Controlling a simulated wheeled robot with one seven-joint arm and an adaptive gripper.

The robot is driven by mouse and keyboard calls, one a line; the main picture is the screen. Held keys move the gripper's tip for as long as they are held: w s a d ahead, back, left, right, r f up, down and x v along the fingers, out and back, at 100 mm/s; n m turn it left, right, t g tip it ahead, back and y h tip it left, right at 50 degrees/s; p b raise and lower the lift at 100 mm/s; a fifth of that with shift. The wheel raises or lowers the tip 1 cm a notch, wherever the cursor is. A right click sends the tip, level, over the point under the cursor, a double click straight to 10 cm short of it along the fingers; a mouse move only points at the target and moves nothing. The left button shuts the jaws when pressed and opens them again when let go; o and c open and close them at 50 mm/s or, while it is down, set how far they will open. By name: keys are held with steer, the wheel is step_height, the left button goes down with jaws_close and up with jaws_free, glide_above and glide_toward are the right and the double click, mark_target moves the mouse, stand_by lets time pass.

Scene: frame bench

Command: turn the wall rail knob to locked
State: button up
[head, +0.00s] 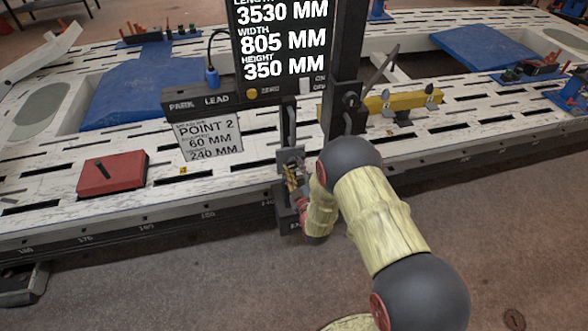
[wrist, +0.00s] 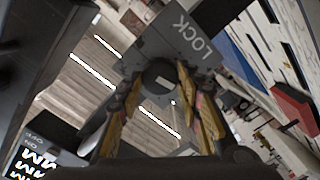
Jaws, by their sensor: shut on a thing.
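The wall rail knob (wrist: 158,74) is a dark round piece on a grey block (wrist: 150,48) marked LOCK in the wrist view. My gripper (wrist: 158,92) has one yellow-and-dark finger on each side of the knob and is shut on it. A small pale mark shows near the knob's lower edge; I cannot tell its exact setting. In the head view my gripper (head: 291,178) is at the dark upright post (head: 290,125) at the bench's front edge. The knob itself is hidden there by the fingers.
A dark display board (head: 284,40) stands behind the post. A white POINT 2 card (head: 209,138) hangs to the left. A red box (head: 112,173) lies on the slotted white bench (head: 50,190). A yellow bar (head: 402,102) is to the right. The floor in front is clear.

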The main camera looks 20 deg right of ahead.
steer(key=shift+m, duration=1.2)
steer(key=shift+f, duration=0.1)
steer(key=o, duration=1.2)
steer(key=shift+c, duration=0.2)
steer(key=s, duration=1.2)
steer(key=shift+m, duration=0.3)
